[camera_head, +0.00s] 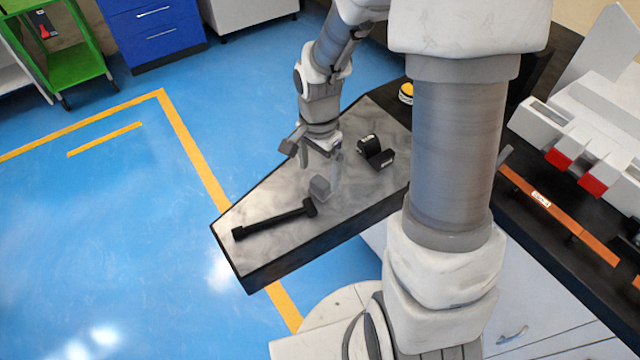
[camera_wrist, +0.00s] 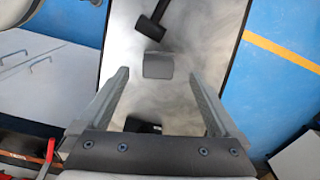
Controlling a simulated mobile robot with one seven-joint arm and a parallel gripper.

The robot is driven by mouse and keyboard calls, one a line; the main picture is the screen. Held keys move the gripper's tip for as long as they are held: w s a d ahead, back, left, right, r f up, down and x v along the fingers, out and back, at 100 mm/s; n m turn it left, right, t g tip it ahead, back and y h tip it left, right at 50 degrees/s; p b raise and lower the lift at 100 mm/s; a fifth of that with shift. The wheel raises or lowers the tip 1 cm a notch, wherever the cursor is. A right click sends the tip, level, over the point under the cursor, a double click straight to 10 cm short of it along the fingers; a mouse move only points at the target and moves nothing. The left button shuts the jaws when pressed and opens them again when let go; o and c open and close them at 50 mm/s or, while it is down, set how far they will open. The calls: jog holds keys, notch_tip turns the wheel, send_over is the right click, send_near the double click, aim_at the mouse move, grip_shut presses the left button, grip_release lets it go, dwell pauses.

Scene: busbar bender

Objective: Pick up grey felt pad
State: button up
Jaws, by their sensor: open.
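The grey felt pad (camera_head: 319,187) is a small grey piece on the metal-topped bench (camera_head: 255,262). In the wrist view the pad (camera_wrist: 158,66) lies ahead, between the lines of my two fingers. My gripper (camera_head: 326,153) is above the bench, just behind and above the pad in the head view. In the wrist view my gripper (camera_wrist: 159,78) shows its fingers spread wide with nothing held between them. I cannot tell the exact height gap to the pad.
A black mallet (camera_head: 270,220) lies close to the pad, towards the bench's front left. A black angled block (camera_head: 376,152) stands right of my gripper. A yellow and black round item (camera_head: 406,92) is farther back. Orange bars (camera_head: 560,217) lie on the dark worktop at right.

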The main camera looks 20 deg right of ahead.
aim_at(320, 182)
notch_tip(320, 182, down, 5)
jog(key=shift+d+r, duration=0.1)
jog(key=shift+d, duration=0.05)
jog(key=c, duration=1.4)
jog(key=shift+r, duration=0.15)
jog(key=shift+c, duration=0.2)
jog(key=shift+r, duration=0.5)
jog(key=r, duration=0.2)
jog(key=d+r, duration=0.1)
jog(key=shift+s+r, duration=0.25)
jog(key=s+d+r, duration=0.5)
jog(key=d+r, duration=0.1)
jog(key=d, duration=0.3)
jog(key=shift+d, duration=0.15)
jog(key=shift+r, duration=0.1)
